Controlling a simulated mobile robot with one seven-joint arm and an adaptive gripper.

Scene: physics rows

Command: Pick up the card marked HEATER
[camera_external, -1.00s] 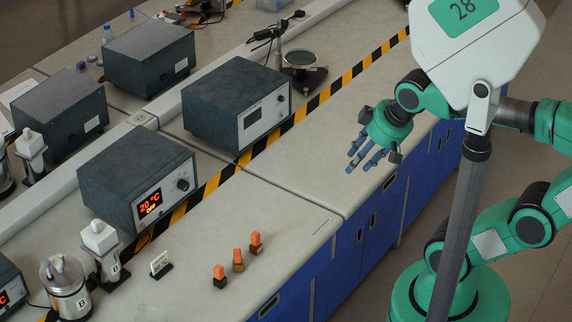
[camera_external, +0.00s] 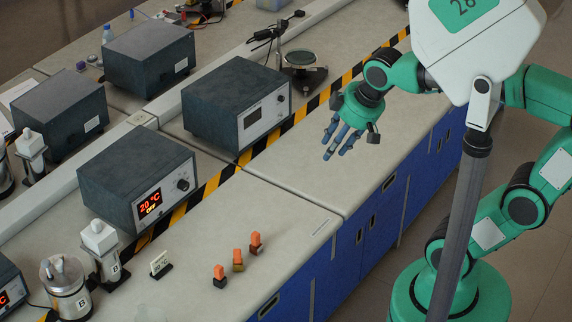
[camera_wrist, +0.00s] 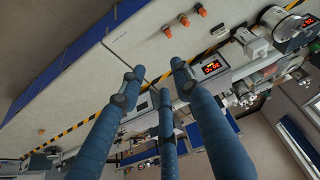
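A small white card in a dark stand (camera_external: 160,264) stands upright on the near bench, in front of the heater box with the red display (camera_external: 138,183). Its print is too small to read, so I cannot tell whether it says HEATER. A small pale upright piece, which looks like this card, shows near the top of the wrist view (camera_wrist: 219,31). My gripper (camera_external: 333,145) is above the bench, well to the right of the card and apart from it. Its blue fingers are spread and empty; they also fill the lower wrist view (camera_wrist: 158,82).
Three orange-topped pieces (camera_external: 219,276) (camera_external: 238,260) (camera_external: 256,243) stand right of the card. A metal pot (camera_external: 66,290) and a white-topped unit (camera_external: 101,248) stand left of it. Black-yellow tape (camera_external: 222,177) runs before the boxes. The bench between gripper and orange pieces is clear.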

